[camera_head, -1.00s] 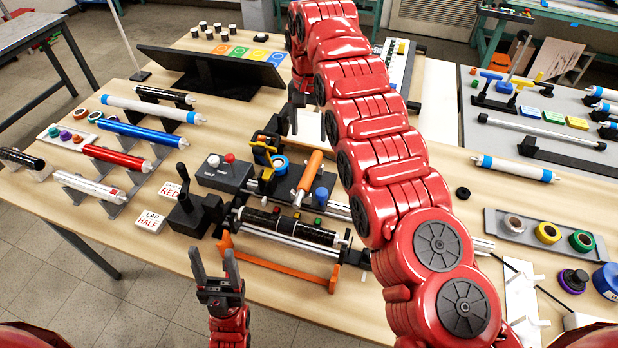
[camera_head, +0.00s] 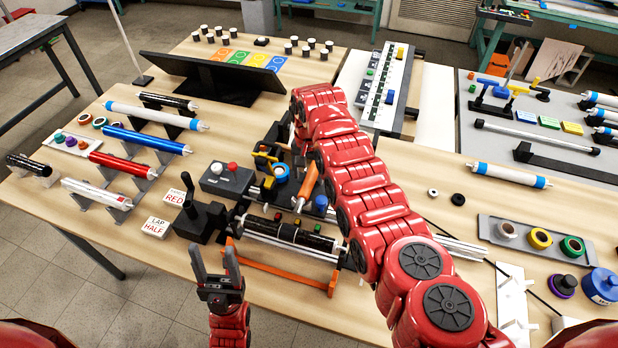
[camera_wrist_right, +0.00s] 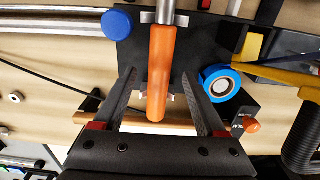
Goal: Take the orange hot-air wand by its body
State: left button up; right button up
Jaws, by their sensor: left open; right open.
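The orange hot-air wand (camera_head: 306,184) lies on the fixture in the middle of the bench, partly behind my right arm in the head view. In the right wrist view its orange body (camera_wrist_right: 161,75) points down the picture, with its metal end at the top. My right gripper (camera_wrist_right: 160,84) is open, one finger on each side of the orange body, with visible gaps. I cannot tell whether the fingers are at its height. My right arm hides that gripper in the head view. My left gripper (camera_head: 213,256) is open and empty over the bench's front edge.
A blue tape roll (camera_wrist_right: 220,84) sits close beside the right finger, and a blue knob (camera_wrist_right: 117,24) is at upper left. A black roller (camera_head: 290,234) and an orange frame (camera_head: 270,261) lie in front of the wand. A dark screen (camera_head: 212,80) stands behind.

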jog(key=shift+f+b, duration=0.5)
jog(key=shift+f, duration=0.75)
jog(key=shift+c, duration=0.3)
grip_shut()
